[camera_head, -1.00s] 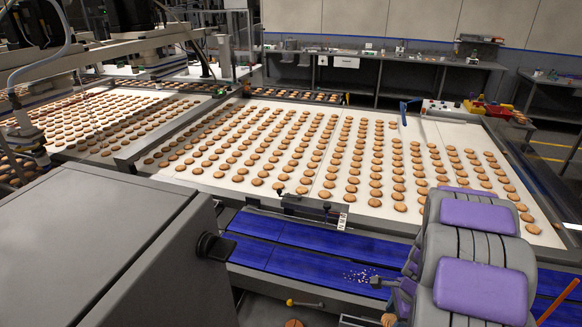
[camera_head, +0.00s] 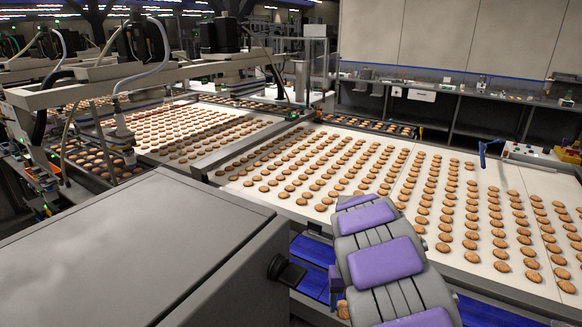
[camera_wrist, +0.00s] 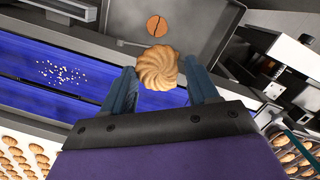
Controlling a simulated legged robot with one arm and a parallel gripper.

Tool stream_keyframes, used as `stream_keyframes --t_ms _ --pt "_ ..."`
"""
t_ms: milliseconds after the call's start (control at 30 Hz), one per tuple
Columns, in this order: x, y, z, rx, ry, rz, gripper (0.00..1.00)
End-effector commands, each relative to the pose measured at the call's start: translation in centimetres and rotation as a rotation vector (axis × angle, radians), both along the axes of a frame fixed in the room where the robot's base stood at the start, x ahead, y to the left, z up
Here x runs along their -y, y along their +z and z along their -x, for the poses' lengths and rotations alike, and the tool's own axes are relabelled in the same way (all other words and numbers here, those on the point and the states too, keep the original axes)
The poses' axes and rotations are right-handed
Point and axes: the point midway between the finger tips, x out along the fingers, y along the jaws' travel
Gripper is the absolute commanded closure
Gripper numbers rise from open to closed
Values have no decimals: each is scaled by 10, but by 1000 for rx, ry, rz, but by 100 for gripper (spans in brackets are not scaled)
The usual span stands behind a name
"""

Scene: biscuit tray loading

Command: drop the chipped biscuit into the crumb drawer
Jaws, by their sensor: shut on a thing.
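My gripper (camera_wrist: 158,76) is shut on a round, swirled golden biscuit (camera_wrist: 155,66) in the wrist view. Both dark blue-grey fingers flank it; I cannot make out a clear chip on its visible side. Beyond it, at the top of that view, is a grey metal drawer-like tray (camera_wrist: 202,22), which I take for the crumb drawer. A cracked brown biscuit (camera_wrist: 156,27) lies in it. The held biscuit appears over the near part of this tray, at a height I cannot tell.
A blue belt (camera_wrist: 45,75) with pale crumbs (camera_wrist: 60,74) runs left of my gripper. A wide white conveyor (camera_head: 480,185) carries rows of many biscuits. A large grey cabinet (camera_head: 130,250) stands at the near left.

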Motion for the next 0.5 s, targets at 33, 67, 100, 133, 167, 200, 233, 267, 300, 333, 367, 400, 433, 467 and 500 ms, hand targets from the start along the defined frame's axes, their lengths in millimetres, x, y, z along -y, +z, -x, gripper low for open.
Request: stream_keyframes --t_ms 33,67,100,133,167,200,233,267,300,333,367,400,433,467,500 --pt "-3 1 -1 -1 16 -1 52" --pt "-3 1 -1 -2 21 -1 52" --pt "-4 1 -1 -2 25 -1 52" --pt "-4 1 -1 -3 26 -1 52" --pt "-4 1 0 -3 25 -1 52" --pt "-4 1 0 -3 24 -1 52" --pt "-4 1 0 -3 23 -1 52" --pt "-4 1 0 -3 23 -1 52" --pt "-4 1 0 -3 22 0 52" --pt "-4 0 0 -3 22 0 52" --pt "-4 -1 -1 -3 22 0 52" --pt "-4 -4 -1 -4 21 0 52" --pt "-3 -7 -2 -4 21 0 52" --pt "-3 -10 -2 -4 21 -1 52" --pt "-2 -17 -3 -6 21 -2 52"
